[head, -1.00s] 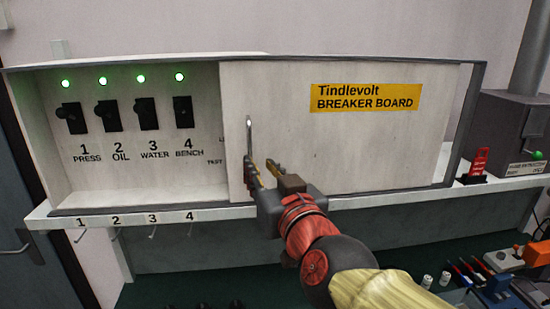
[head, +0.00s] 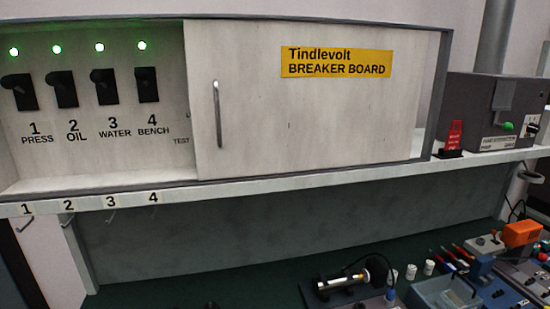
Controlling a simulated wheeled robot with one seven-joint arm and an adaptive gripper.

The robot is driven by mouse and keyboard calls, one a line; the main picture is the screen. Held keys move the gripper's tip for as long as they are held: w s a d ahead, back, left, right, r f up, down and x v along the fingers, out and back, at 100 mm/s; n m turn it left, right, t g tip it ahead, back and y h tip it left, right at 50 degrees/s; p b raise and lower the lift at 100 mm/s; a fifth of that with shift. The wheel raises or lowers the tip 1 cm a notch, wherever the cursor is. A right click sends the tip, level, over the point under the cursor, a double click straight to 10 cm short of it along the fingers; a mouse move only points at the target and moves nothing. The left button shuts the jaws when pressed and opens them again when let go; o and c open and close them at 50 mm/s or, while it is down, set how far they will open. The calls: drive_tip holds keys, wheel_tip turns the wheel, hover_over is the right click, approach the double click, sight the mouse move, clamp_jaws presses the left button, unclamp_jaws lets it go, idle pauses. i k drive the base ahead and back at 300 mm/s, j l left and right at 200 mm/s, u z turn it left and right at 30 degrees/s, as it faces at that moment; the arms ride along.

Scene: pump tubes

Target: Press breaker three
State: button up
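Breaker three (head: 104,87), labelled WATER, is a black switch in the open left part of the white breaker board. Its lever end sticks out to the left, and a lit green lamp (head: 99,47) is above it. Breaker one (head: 20,92), PRESS, and breaker two (head: 62,89), OIL, are to its left. Breaker four (head: 148,85), BENCH, is to its right. A lamp above each of these is also lit green. The sliding door (head: 300,115) with a metal handle (head: 217,115) covers the board's right part. My gripper is out of view.
A white shelf (head: 300,176) runs under the board, with numbered hooks below its left part. A red tag stand (head: 453,140) and a grey box (head: 490,110) stand at the right. The green bench (head: 220,290) below holds tools and devices at the right.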

sight(96, 77)
drive_tip(key=u, duration=1.45)
